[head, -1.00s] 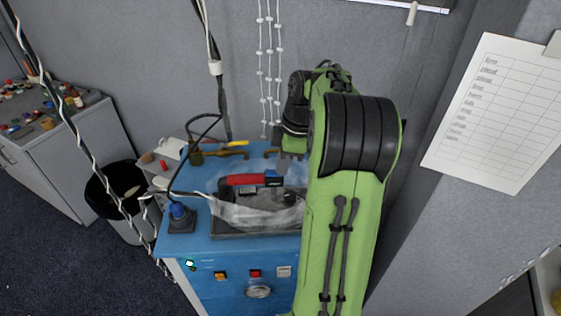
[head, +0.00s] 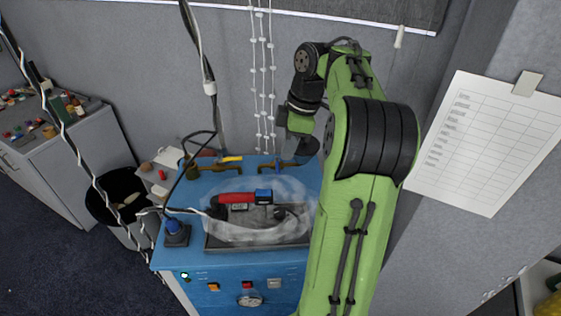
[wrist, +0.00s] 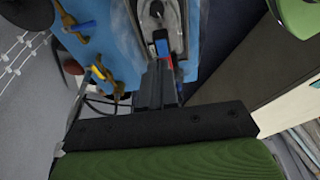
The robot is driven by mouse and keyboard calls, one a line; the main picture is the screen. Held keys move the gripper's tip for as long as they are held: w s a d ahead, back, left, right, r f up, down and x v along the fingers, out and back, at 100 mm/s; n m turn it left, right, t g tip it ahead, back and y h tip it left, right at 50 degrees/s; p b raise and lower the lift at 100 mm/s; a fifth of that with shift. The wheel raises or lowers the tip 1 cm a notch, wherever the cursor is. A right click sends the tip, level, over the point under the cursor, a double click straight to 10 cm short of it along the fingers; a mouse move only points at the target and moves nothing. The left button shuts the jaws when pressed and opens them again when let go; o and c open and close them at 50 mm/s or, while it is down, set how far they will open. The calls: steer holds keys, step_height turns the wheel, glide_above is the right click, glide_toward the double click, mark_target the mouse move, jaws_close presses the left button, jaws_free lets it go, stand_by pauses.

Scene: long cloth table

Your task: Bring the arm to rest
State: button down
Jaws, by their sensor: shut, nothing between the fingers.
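My green arm (head: 352,215) rises at the right of the head view and bends over at a black ribbed joint. My gripper hangs from the black wrist above the back right of a blue cabinet (head: 180,258). In the wrist view my gripper (wrist: 159,66) is shut with nothing between its fingers. A red and blue handled tool (head: 240,198) lies in a dark tray (head: 225,243) on the cabinet, with a clear cover around it. The tool, partly hidden by my fingers, also shows in the wrist view (wrist: 161,42).
Brass valves with yellow (head: 229,159) and blue handles stand at the cabinet's back edge. Cables hang left of the arm. A paper sheet (head: 488,140) is on the right wall. A black bin (head: 115,197) stands left.

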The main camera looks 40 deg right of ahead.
steer(key=s+a+f+m+t+h+b, duration=0.15)
steer(key=a+m+b, duration=0.35)
steer(key=a, duration=1.4)
steer(key=s+a+f+m+t+b, duration=0.2)
steer(key=s+a+f+m+b, duration=0.2)
steer(key=s+f, duration=0.5)
steer(key=s+a, duration=0.1)
steer(key=s, duration=0.3)
steer(key=shift+a+m, duration=0.2)
steer(key=shift+m, duration=0.2)
steer(key=shift+t+h, duration=0.25)
steer(key=shift+a, duration=0.15)
